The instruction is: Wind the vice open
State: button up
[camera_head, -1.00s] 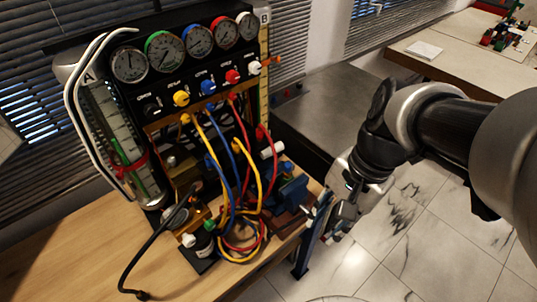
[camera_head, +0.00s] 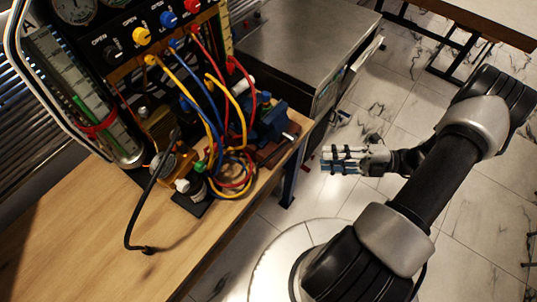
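The vice (camera_head: 268,122) is a blue body on a reddish-brown base at the right edge of the wooden bench. A short pale metal bar end shows at its right side. Yellow, blue and red hoses partly hide its left side. My gripper (camera_head: 327,160) is to the right of the vice, out past the bench edge and over the floor in the picture. Its fingers point left and are apart from the vice. I see nothing held in it. The fingers are small and partly overlap, so their opening is unclear.
The gauge panel (camera_head: 130,35) with coloured knobs stands at the back left. Coiled hoses (camera_head: 233,180) and a black cable (camera_head: 137,215) lie on the wooden bench (camera_head: 90,240). A metal-topped cabinet (camera_head: 295,45) stands behind the vice. The bench's front left is clear.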

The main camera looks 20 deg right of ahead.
jog(key=f+m+t, duration=0.1)
jog(key=m, duration=0.1)
jog(key=b, duration=0.3)
send_near(271, 155)
jog(key=x, duration=1)
jog(key=shift+f, duration=0.3)
jog(key=shift+c, duration=0.5)
jog(key=shift+d, duration=0.1)
grip_shut()
